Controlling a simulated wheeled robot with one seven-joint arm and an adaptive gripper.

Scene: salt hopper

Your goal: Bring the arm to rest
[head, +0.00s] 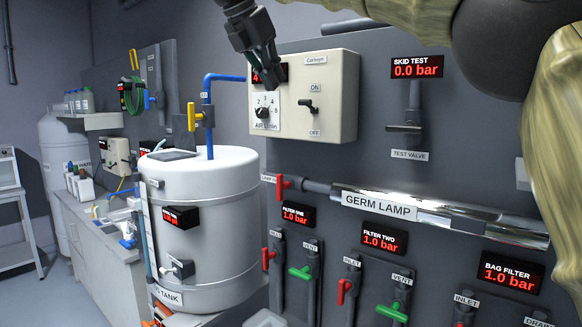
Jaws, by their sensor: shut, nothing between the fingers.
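My gripper (266,62) hangs from the top of the view, pointing down, in front of the upper left part of the beige control box (325,125). It is shut and empty. It covers part of the box's red display. It looks close to the panel, but I cannot tell whether it touches. My arm fills the upper right of the view and hides part of the wall panel. The box carries a rotary knob (262,112) and an ON/OFF switch (308,105).
A white tank (205,215) with a blue pipe (208,100) and yellow valve handle (191,118) stands left. The germ lamp (380,205), a test valve (405,128) and several red and green valve handles line the grey panel. A bench (95,230) stands far left.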

